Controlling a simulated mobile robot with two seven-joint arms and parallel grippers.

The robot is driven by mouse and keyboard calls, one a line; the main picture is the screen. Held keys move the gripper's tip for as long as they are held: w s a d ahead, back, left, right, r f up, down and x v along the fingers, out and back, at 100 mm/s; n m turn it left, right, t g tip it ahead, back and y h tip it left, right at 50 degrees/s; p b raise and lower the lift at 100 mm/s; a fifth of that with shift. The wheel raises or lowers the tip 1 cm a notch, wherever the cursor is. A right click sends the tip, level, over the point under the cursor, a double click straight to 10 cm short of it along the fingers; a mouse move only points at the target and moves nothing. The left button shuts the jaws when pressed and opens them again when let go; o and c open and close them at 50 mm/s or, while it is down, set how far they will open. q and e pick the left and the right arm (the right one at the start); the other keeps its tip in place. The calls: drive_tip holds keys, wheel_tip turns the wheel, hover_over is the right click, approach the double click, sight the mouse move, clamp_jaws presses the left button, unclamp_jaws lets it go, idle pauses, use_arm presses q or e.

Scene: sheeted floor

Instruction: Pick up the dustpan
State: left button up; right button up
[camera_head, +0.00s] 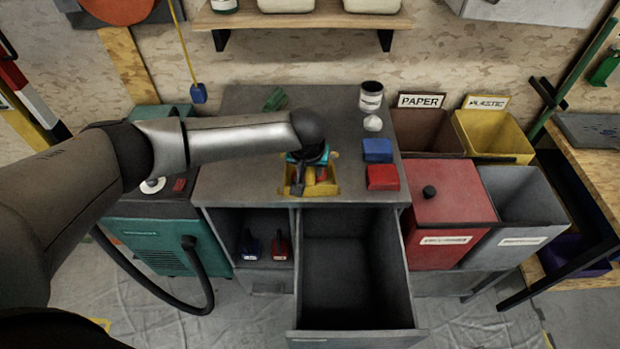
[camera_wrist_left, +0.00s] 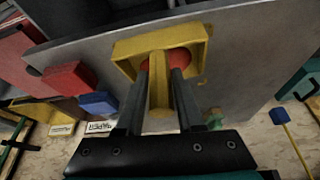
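The yellow dustpan (camera_head: 299,189) lies on the grey workbench top, partly hidden by my left gripper in the head view. In the left wrist view, the yellow dustpan (camera_wrist_left: 122,51) has its handle pointing toward the camera, with red-orange showing behind it. My left gripper (camera_head: 312,178) is low over the dustpan, pointing down. In the wrist view its two dark fingers (camera_wrist_left: 160,75) stand on either side of the handle, very close to it. I cannot tell whether they press on it. My right gripper is not in view.
An open empty drawer (camera_head: 345,270) juts out in front. Bins (camera_head: 450,205) stand to the right.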

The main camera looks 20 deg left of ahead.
use_arm(q)
clamp_jaws()
idle(0.9)
